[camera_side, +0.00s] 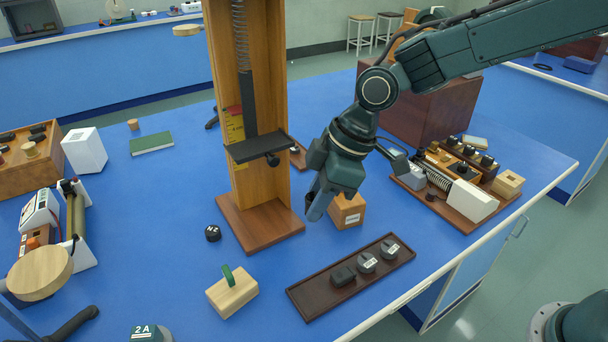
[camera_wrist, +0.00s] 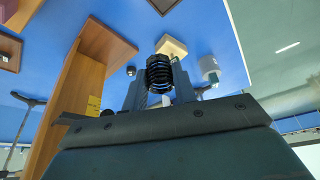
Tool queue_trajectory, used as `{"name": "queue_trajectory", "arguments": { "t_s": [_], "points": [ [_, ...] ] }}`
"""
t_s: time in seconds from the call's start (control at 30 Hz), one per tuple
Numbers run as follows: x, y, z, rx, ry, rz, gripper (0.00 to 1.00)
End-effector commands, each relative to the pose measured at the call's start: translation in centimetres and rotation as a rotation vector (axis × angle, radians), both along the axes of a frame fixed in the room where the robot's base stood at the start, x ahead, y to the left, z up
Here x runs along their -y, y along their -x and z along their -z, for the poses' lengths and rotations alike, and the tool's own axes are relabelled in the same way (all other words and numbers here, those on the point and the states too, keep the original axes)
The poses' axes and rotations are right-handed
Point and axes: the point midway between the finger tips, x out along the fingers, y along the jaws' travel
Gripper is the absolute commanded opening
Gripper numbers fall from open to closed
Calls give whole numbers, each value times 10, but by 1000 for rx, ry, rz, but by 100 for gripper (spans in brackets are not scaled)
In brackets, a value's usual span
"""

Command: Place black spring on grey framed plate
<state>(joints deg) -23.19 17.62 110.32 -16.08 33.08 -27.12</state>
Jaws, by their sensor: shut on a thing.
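The black spring (camera_wrist: 159,74) is a short dark coil. In the wrist view it stands between the two fingers of my gripper (camera_wrist: 160,92), which is shut on it. In the side view my gripper (camera_side: 314,204) points down-left, in front of the wooden stand and above the bench; only a small dark bit of the spring shows beside the fingers. A small brown-framed plate with a grey middle (camera_wrist: 8,51) lies at the upper left of the wrist view, apart from the gripper. In the side view a small brown-edged piece (camera_side: 298,157) is partly hidden behind the stand; I cannot tell if it is that plate.
The tall wooden stand (camera_side: 262,188) with a dark shelf (camera_side: 257,147) is just left of my gripper. A wooden block (camera_side: 347,211) sits close by, right of the fingers. A dark tray (camera_side: 317,291) with weights and a green-handled block (camera_side: 232,295) are in front.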

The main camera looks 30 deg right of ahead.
Motion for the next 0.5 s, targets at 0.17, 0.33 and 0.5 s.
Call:
{"name": "queue_trajectory", "arguments": {
  "t_s": [0.17, 0.33, 0.5],
  "points": [
    [25, -45, -3, 2, 7, 117, 6],
    [63, -96, -7, 3, 15, 259, 6],
    [109, -143, -10, 3, 20, 409, 6]
  ]
}}
